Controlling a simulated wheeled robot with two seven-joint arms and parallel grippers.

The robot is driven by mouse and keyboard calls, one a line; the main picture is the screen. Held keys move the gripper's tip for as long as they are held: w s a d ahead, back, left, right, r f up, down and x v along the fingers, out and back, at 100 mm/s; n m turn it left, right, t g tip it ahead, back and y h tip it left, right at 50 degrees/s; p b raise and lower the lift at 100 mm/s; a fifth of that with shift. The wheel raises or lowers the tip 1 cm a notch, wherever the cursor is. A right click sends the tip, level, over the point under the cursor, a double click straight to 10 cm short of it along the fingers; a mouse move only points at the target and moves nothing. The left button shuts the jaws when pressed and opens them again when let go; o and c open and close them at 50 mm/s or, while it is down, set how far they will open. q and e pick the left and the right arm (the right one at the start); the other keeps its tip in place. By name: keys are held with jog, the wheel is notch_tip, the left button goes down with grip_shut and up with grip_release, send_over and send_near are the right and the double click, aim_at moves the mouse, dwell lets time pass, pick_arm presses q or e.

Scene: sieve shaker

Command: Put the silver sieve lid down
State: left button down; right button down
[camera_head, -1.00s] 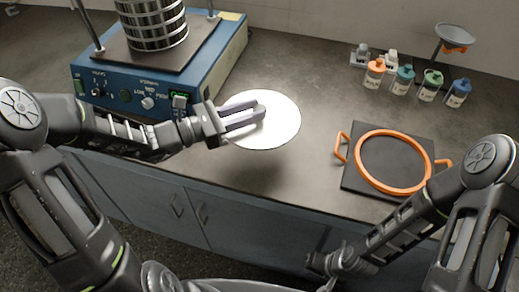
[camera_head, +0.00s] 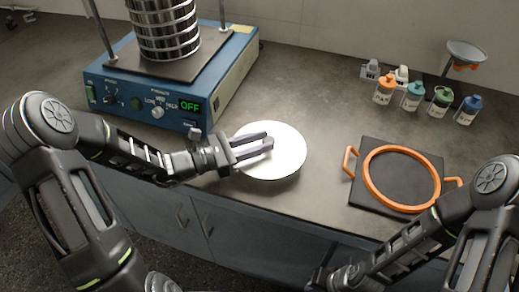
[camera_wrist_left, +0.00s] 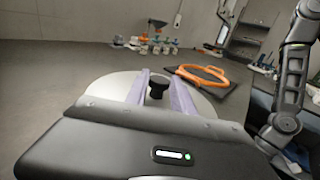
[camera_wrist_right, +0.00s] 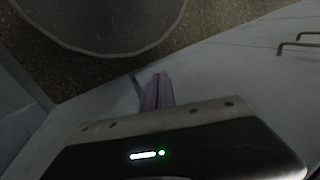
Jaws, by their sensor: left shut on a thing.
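The silver sieve lid (camera_head: 287,158) is a round, bright disc near the bench's front edge, between the shaker and the orange-ringed plate. My left gripper (camera_head: 270,144) reaches over it from the left. In the left wrist view its fingers (camera_wrist_left: 160,92) flank the lid's dark knob (camera_wrist_left: 157,85), and it is shut on the lid. The lid looks level and low over the bench; I cannot tell whether it touches. My right gripper (camera_wrist_right: 156,90) is shut and empty, low in front of the cabinets.
The blue shaker (camera_head: 165,90) with a sieve stack (camera_head: 163,30) stands left; its display reads OFF. An orange ring with handles (camera_head: 368,180) lies on a black plate (camera_head: 375,146) at right. Several bottles (camera_head: 412,97) and a funnel (camera_head: 466,50) stand behind. The middle bench is clear.

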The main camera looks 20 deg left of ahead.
pick_arm(q)
jog(key=shift+f, duration=1.6)
jog(key=shift+f, duration=0.15)
jog(key=c, duration=1.1)
grip_release()
jog(key=shift+s+a, duration=0.1)
jog(key=b+v, duration=0.1)
jog(key=v, duration=1)
jog(key=shift+s+a, duration=0.3)
